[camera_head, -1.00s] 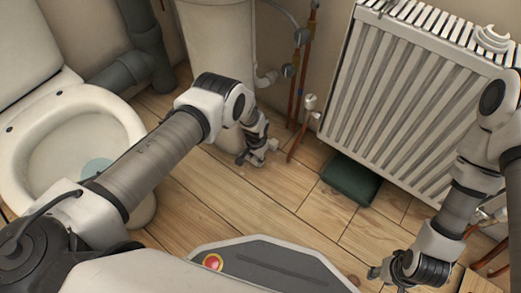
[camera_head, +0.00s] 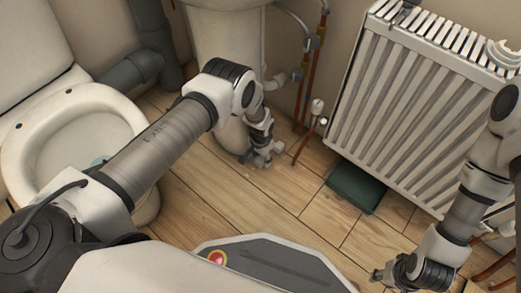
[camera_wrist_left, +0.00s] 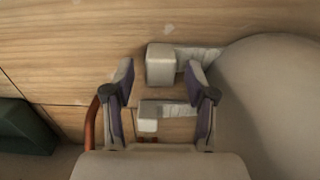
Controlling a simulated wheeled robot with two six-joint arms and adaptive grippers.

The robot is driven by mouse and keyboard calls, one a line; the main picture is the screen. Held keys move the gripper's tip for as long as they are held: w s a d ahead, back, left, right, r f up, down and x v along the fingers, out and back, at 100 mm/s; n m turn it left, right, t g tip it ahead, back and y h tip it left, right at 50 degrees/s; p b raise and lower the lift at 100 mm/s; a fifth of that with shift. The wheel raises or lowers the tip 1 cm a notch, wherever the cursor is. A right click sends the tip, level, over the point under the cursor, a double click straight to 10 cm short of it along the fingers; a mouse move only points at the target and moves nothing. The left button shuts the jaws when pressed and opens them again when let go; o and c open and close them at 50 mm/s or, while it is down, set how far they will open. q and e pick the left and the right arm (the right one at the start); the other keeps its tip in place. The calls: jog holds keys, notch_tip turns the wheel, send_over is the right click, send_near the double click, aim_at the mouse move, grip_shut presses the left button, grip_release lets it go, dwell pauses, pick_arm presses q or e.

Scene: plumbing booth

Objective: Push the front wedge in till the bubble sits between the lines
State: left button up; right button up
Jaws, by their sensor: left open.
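In the left wrist view, a pale block with a grey tapered wedge (camera_wrist_left: 198,54) lies by the rounded white pedestal (camera_wrist_left: 275,95). It seems to be the front one. A second block and wedge (camera_wrist_left: 148,118) lies below it, between my fingers. My left gripper (camera_wrist_left: 160,75) is open, one finger each side, the front block around its fingertips; contact is unclear. In the head view my left gripper (camera_head: 260,160) is low beside the pedestal (camera_head: 228,120), covering the wedges. My right gripper (camera_head: 380,275) is at lower right, its jaws unclear. No bubble or lines are visible.
A toilet (camera_head: 75,135) stands left. Copper pipes (camera_head: 312,85) and a white valve (camera_head: 317,106) rise behind my left gripper. A radiator (camera_head: 405,105) stands right, with a dark green box (camera_head: 356,187) below it. The wooden floor (camera_head: 255,205) between is clear.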

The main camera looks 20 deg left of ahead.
aim_at(260, 159)
pick_arm(q)
notch_tip(260, 159, up, 10)
jog(key=shift+f, duration=0.15)
dwell(0.4)
